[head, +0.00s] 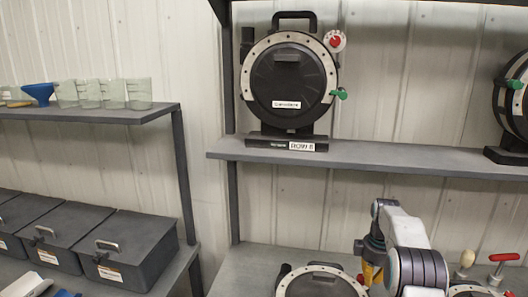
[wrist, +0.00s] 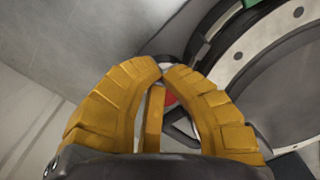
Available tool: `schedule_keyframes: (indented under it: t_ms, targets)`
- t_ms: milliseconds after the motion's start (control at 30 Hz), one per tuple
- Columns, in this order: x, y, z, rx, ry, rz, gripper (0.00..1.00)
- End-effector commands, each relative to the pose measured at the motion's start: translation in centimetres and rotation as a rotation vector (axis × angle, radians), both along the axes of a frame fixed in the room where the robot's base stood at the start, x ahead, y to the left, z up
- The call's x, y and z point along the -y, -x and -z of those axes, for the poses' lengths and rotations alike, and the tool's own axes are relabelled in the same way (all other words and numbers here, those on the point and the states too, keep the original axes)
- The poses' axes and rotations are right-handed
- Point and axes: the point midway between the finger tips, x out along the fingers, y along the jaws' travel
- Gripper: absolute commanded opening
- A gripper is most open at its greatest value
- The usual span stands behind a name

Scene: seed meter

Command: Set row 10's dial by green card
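A round dark seed meter (head: 322,287) with a pale dotted rim stands on the lower shelf, cut off by the bottom edge; its row label is out of view. A red dial knob (head: 361,279) sits at its upper right. My gripper (head: 372,272) is beside that knob, partly hidden by my arm. In the wrist view, the yellow fingertips (wrist: 163,67) come together, and a red patch (wrist: 170,98) of the knob shows through the gap between the fingers. Whether they hold the knob is hidden. The meter's rim (wrist: 257,42) is at the right. No green card is recognisable.
A meter labelled row 8 (head: 289,82) stands on the upper shelf (head: 360,159), with another meter (head: 515,102) at the right edge. A red-handled tool (head: 503,258) stands right of my arm. Bins (head: 128,249) and clear cups (head: 114,93) are at the left.

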Motion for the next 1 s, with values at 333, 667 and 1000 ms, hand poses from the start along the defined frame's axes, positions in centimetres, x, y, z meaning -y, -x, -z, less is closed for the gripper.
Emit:
schedule_keyframes:
  t_ms: [333, 667, 1000]
  targets:
    - [-0.11, 0.33, 0.75, -0.019, -0.005, 0.0, 0.0]
    - [-0.3, 0.23, 0.8, -0.021, -0.005, -0.001, 0.0]
    - [-0.54, 0.05, 0.79, -0.021, -0.005, -0.003, 0.0]
